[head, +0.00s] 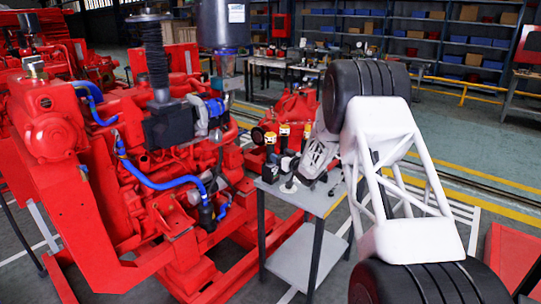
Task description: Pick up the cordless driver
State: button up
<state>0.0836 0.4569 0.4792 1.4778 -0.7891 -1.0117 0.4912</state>
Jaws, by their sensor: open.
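I cannot tell for sure which is the cordless driver. My gripper (318,181) is over the cart top, to the right of the tools and apart from the left one. It is open, small in view, with nothing seen between its fingers.
A large red diesel engine (165,160) with blue hoses stands close left of the cart. A black-and-white object (289,170) sits on the cart near the tools. A red pump (292,108) is behind. Shelves with bins (440,40) line the back. The cart's front is clear.

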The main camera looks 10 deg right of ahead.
aim_at(273, 151)
jog(key=shift+x, duration=1.3)
jog(key=shift+x, duration=2.55)
jog(key=shift+w+d+f, duration=0.1)
jog(key=shift+f, duration=0.1)
jog(key=shift+r, duration=0.1)
grip_shut()
jog(key=shift+r, duration=0.1)
